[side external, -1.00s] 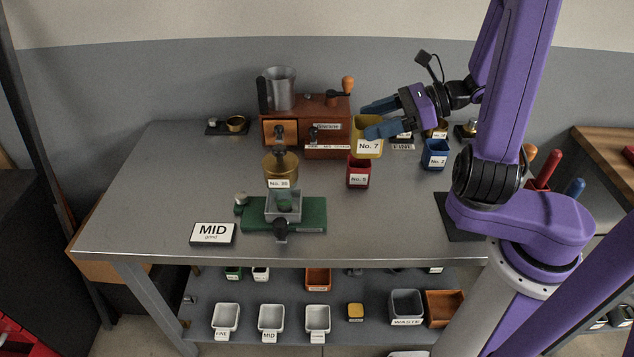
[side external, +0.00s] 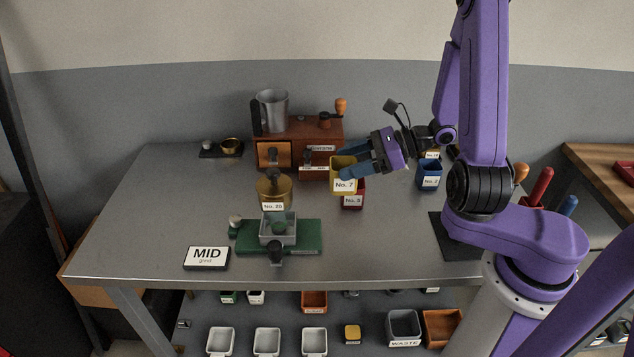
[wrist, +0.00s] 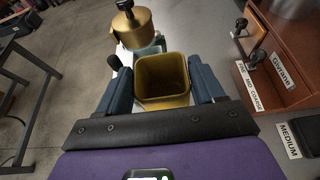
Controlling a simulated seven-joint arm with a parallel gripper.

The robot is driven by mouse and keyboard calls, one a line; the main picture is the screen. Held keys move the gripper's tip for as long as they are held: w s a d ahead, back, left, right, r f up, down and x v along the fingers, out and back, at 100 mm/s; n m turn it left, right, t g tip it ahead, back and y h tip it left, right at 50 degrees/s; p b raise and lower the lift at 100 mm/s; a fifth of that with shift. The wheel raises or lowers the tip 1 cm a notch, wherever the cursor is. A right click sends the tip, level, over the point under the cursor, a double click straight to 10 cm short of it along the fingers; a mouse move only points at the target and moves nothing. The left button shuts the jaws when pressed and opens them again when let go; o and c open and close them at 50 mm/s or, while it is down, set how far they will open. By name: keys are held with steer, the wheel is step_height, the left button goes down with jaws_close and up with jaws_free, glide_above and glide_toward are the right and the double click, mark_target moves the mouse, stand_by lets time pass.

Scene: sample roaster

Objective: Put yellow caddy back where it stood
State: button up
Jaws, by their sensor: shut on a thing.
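The yellow caddy (side external: 343,175), labelled No. 7, is held upright between the blue fingers of my gripper (side external: 352,162). In the side view it is in front of the wooden grinder and partly covers the red caddy (side external: 353,194), labelled No. 5. I cannot tell how high its base is above the table. In the wrist view the yellow caddy (wrist: 162,82) sits between both fingers of my gripper (wrist: 165,85), and its open top shows no contents.
The wooden grinder (side external: 297,139) stands behind. A brass pot (side external: 273,190) labelled No. 20 and a green stand (side external: 300,240) are to the left. The blue caddy (side external: 430,175) is to the right. A MID card (side external: 207,257) lies front left.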

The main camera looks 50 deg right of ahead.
steer(key=shift+w+f, duration=0.3)
steer(key=shift+w, duration=0.35)
steer(key=shift+w+f, duration=0.3)
steer(key=shift+w, duration=0.35)
steer(key=shift+w+a+f, duration=0.1)
steer(key=shift+w+f, duration=1.1)
steer(key=shift+f, duration=0.5)
steer(key=shift+w+f, duration=1.25)
steer(key=shift+f, duration=0.4)
steer(key=shift+w+a+f, duration=0.1)
steer(key=shift+w+f, duration=1.1)
steer(key=shift+f, duration=0.5)
steer(key=shift+f, duration=0.15)
steer(key=o, duration=1.2)
steer(key=shift+c, duration=0.2)
